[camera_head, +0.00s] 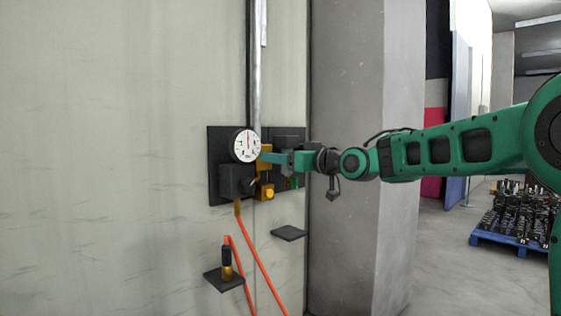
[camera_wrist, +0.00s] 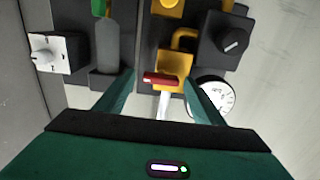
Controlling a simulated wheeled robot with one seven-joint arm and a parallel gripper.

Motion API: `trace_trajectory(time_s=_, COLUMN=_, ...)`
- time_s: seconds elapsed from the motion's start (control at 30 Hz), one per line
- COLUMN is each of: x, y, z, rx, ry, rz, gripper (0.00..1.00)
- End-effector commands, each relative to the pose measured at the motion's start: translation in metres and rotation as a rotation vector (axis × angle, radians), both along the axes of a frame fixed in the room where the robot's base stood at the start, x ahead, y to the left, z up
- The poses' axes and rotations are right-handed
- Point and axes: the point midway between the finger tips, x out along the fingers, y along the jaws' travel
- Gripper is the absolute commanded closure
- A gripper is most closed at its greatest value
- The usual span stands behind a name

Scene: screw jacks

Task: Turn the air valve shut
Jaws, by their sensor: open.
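The air valve, a yellow block (camera_wrist: 176,62) with a red handle (camera_wrist: 162,78), sits on the dark wall panel in the wrist view. The handle appears short and lies crosswise to the pale pipe (camera_wrist: 163,103) near it. In the head view the yellow valve body (camera_head: 265,152) is partly hidden by my gripper. My gripper (camera_head: 264,157) reaches in from the right, close to the panel. In the wrist view its two green fingers (camera_wrist: 160,80) are spread, one on each side of the red handle, with gaps visible. Contact with the handle does not show.
A round white gauge (camera_head: 245,145) sits left of my gripper, above a dark box (camera_head: 236,182) with a knob. A yellow knob (camera_head: 267,193) is below. Orange hoses (camera_head: 262,267) hang down. Small dark shelves (camera_head: 289,233) jut from the wall; a grey pillar (camera_head: 345,230) stands right.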

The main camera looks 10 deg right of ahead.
Motion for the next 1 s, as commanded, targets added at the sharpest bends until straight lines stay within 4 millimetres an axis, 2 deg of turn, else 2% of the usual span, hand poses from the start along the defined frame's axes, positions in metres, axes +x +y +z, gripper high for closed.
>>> trace_trajectory(time_s=0.07, x=-0.0001, y=-0.0001, z=0.0, rx=0.0, ry=0.0, rz=0.0, gripper=0.38)
trace_trajectory(time_s=0.23, x=-0.0001, y=-0.0003, z=0.0, rx=0.0, ry=0.0, rz=0.0, gripper=0.76)
trace_trajectory(time_s=0.27, x=-0.0001, y=-0.0004, z=0.0, rx=0.0, ry=0.0, rz=0.0, gripper=0.79)
trace_trajectory(time_s=0.67, x=0.0006, y=-0.002, z=0.0, rx=0.048, ry=0.035, rz=-0.003, gripper=0.79)
trace_trajectory(time_s=1.0, x=0.0017, y=-0.0039, z=-0.0002, rx=0.248, ry=0.179, rz=-0.004, gripper=0.79)
